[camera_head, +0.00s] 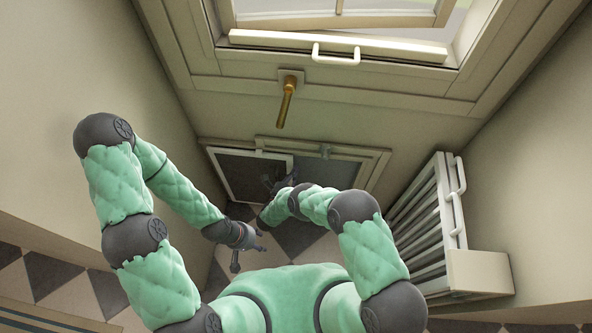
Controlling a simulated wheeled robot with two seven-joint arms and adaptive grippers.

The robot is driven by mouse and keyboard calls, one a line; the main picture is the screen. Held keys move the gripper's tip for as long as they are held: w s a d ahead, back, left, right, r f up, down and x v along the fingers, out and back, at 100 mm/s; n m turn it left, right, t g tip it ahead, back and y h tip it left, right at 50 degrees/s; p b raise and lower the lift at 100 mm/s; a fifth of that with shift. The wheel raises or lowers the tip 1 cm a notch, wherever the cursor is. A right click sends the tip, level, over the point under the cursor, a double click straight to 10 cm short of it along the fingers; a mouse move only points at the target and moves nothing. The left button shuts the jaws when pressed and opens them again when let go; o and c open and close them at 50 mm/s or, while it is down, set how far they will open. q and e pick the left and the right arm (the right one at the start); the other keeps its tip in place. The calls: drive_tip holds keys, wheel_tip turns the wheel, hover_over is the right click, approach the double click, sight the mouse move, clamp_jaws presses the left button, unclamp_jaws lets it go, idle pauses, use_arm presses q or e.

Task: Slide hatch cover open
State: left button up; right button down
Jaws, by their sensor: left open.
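A low hatch in the far wall has a pale frame (365,155). A dark panel with a light border (240,176) fills its left part, and a grey panel (340,174) shows in its right part. I take one of these for the hatch cover, but cannot tell which. My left gripper (248,254) is open and empty, below the hatch and apart from it. My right gripper (276,180) appears as a small dark shape in front of the hatch, near the dark panel's right edge. Its fingers are too dark to tell their state or any contact.
A window with a white handle (336,55) is above, with a brass lever (287,102) under it. A white slatted radiator (432,215) stands along the right wall. Side walls close in on both sides. The checkered floor (300,237) is clear below the hatch.

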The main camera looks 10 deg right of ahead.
sight(299, 151)
drive_tip(key=shift+r, duration=0.1)
drive_tip(key=shift+r, duration=4.9)
drive_tip(key=shift+s, duration=0.15)
